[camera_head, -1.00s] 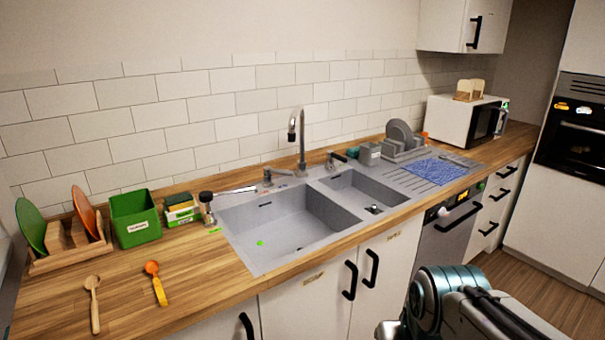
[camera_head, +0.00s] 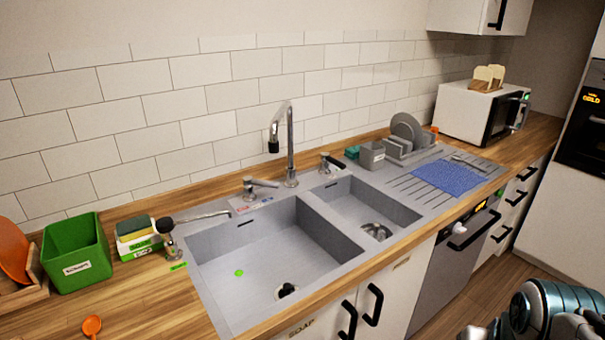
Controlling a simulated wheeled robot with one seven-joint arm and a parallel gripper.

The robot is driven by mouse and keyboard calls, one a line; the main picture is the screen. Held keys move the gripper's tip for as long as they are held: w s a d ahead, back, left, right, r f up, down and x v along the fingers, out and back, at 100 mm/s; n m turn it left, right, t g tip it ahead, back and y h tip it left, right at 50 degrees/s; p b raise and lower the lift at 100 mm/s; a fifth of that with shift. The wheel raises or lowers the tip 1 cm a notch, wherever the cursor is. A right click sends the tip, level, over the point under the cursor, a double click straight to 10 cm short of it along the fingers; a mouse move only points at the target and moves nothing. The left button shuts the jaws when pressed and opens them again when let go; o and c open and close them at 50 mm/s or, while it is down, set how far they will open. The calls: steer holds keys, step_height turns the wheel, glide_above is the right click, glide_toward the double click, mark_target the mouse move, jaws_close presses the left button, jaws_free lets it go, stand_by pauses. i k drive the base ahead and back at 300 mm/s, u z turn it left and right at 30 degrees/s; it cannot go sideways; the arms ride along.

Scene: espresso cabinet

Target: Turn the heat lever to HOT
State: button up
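Two metal levers flank the tall chrome faucet (camera_head: 290,145) behind the double sink. The left lever (camera_head: 258,184) has a handle pointing right, and a small label with red and blue marks lies on the rim just in front of it. The right lever (camera_head: 332,163) has a dark handle. The label print is too small to read, so I cannot tell for certain which one is the heat lever. My gripper is not in view; only a teal and silver part of my arm shows at the bottom right, well away from both levers.
The large basin (camera_head: 275,255) and small basin (camera_head: 365,205) lie in front of the faucet. A soap dispenser (camera_head: 167,240) with a long spout stands at the left rim. A green bin (camera_head: 76,254) stands further left; a dish rack (camera_head: 405,140) stands right.

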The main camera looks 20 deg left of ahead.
mark_target(248, 180)
steer(key=u, duration=0.25)
steer(key=i, duration=0.6)
steer(key=u, duration=0.8)
steer(key=i, duration=0.35)
steer(key=u, duration=0.4)
